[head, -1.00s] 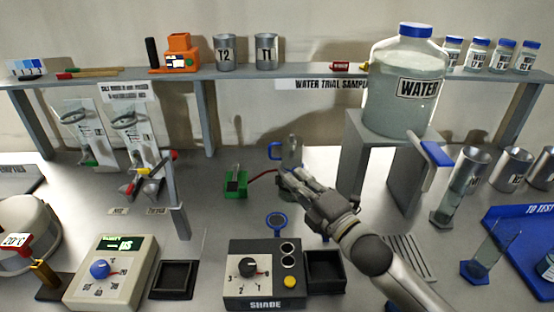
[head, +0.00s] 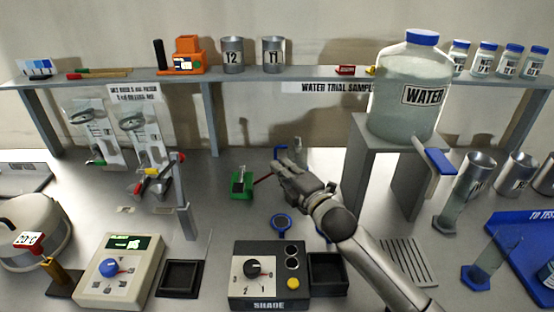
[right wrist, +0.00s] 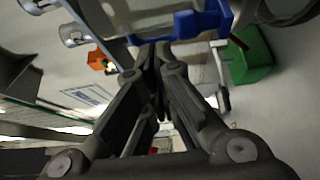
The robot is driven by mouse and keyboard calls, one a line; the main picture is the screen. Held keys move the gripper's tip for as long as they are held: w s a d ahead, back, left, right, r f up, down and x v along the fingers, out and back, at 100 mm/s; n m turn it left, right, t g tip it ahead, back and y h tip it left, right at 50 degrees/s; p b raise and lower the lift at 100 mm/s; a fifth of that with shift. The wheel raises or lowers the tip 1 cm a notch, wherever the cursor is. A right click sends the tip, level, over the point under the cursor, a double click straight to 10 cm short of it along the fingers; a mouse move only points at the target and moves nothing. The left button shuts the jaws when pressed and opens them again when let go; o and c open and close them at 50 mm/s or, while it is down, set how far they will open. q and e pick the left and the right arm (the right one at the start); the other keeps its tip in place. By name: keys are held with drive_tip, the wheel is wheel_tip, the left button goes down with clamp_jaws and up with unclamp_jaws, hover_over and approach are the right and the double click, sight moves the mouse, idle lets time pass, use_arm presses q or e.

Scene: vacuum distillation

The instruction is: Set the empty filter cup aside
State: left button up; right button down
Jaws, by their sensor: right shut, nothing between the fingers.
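A clear upright piece (head: 298,150) with a blue part (head: 279,151) beside it stands at mid-table, behind my right gripper. This may be the filter cup; its lower part is hidden by the gripper, and I cannot see whether it is empty. My right gripper (head: 280,168) is shut and empty, with its fingertips just in front of the blue part in the picture. In the right wrist view the fingers (right wrist: 150,65) are closed together, and a blue part (right wrist: 202,22) on a clear body lies just beyond them. My left gripper is not in view.
A green block (head: 241,183) with a red tube stands left of the gripper. A grey stand (head: 362,160) bears the water jug (head: 408,90) on the right. The shade meter (head: 268,275) and a blue ring (head: 281,222) lie in front. Clear table lies between the green block and the clamp stand.

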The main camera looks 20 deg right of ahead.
drive_tip(key=shift+x, duration=1.55)
drive_tip(key=shift+w+a+h, duration=0.1)
drive_tip(key=shift+h, duration=0.3)
drive_tip(key=shift+w+a+m+t+h+b, duration=0.1)
drive_tip(key=shift+w+a+m+h+b, duration=0.35)
drive_tip(key=shift+w+h, duration=0.3)
drive_tip(key=shift+w+a+m+t+h+b, duration=0.1)
drive_tip(key=shift+w+a+m+h+b, duration=0.4)
drive_tip(key=shift+w, duration=0.4)
drive_tip(key=shift+w+a+m+t+h+b, duration=0.1)
drive_tip(key=shift+w+a+m+h+b, duration=0.3)
drive_tip(key=shift+w+h, duration=0.4)
